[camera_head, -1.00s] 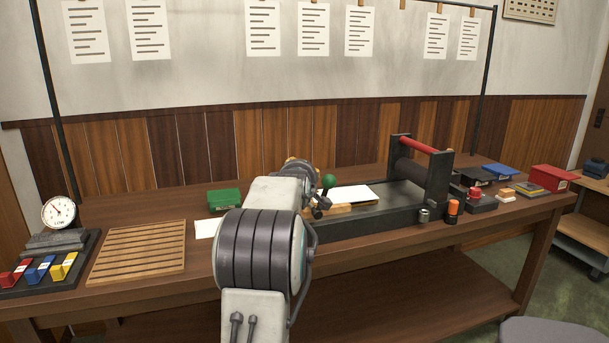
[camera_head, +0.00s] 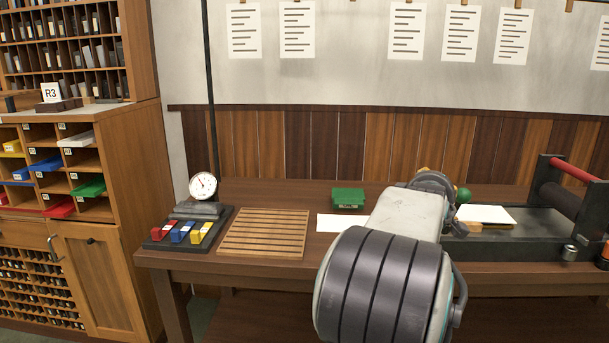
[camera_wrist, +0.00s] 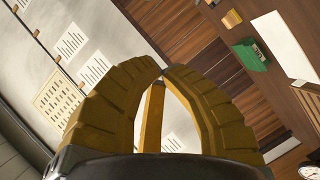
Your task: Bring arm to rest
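My arm (camera_head: 400,235) reaches forward over the workbench (camera_head: 265,278) in the head view and hides part of it. My gripper (camera_wrist: 163,69) shows in the wrist view as two ridged yellow fingers. Their tips come together, with no object clearly held between them. A narrow yellow bar shows in the gap behind the tips; I cannot tell whether it is part of the gripper. In the head view the gripper is mostly hidden behind my arm.
A slatted wooden board (camera_head: 264,233), a dial gauge (camera_head: 203,187) and a dark tray with coloured blocks (camera_head: 183,231) lie on the left. A green box (camera_head: 348,198) and a press (camera_head: 505,247) are near my arm. A cabinet (camera_head: 125,210) stands far left.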

